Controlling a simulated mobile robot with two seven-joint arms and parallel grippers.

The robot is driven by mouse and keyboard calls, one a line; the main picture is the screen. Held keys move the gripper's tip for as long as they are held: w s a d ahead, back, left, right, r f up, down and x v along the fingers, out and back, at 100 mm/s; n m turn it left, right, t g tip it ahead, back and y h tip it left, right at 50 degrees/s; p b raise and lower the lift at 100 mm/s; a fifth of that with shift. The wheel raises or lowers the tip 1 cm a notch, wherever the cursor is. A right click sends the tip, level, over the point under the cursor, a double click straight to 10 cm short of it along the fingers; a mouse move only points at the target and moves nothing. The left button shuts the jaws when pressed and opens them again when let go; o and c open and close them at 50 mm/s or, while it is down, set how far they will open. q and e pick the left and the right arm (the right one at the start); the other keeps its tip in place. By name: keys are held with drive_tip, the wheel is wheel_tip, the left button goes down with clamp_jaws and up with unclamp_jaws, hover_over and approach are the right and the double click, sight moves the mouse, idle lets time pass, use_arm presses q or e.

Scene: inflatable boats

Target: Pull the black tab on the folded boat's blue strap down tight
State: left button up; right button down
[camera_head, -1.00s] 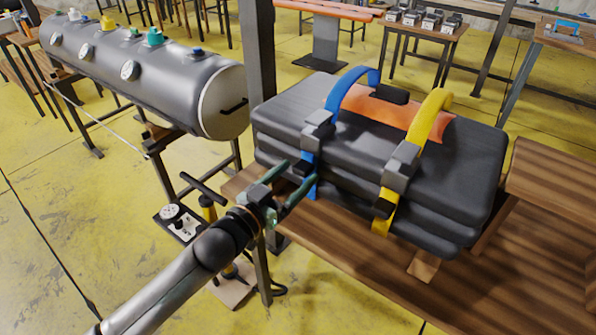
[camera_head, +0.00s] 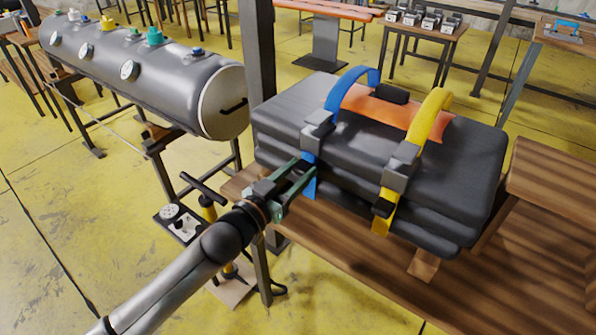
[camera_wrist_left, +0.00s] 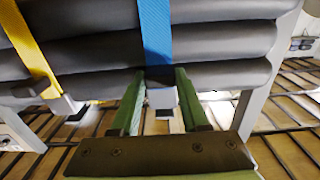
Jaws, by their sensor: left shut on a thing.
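The folded boat (camera_head: 440,190) is a stack of dark grey padded layers on a wooden bench. Its blue strap (camera_head: 352,87) loops over the top, passes a grey buckle (camera_head: 317,128) and hangs down the front; it also shows in the left wrist view (camera_wrist_left: 155,30). The black tab (camera_wrist_left: 159,73) at the strap's lower end sits between my left fingertips in the wrist view. In the head view the fingers hide it. My left gripper (camera_head: 307,168), with green fingers, is shut on the tab at the boat's front face. My right gripper is out of view.
A yellow strap (camera_head: 428,115) with its own buckle and black tab (camera_head: 384,208) runs beside the blue one. A dark post (camera_head: 258,60) stands left of the boat. A grey tank (camera_head: 140,75) is at the left. The bench top (camera_head: 350,265) in front is clear.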

use_arm(q)
clamp_jaws()
drive_tip(key=shift+f, duration=0.15)
idle(0.6)
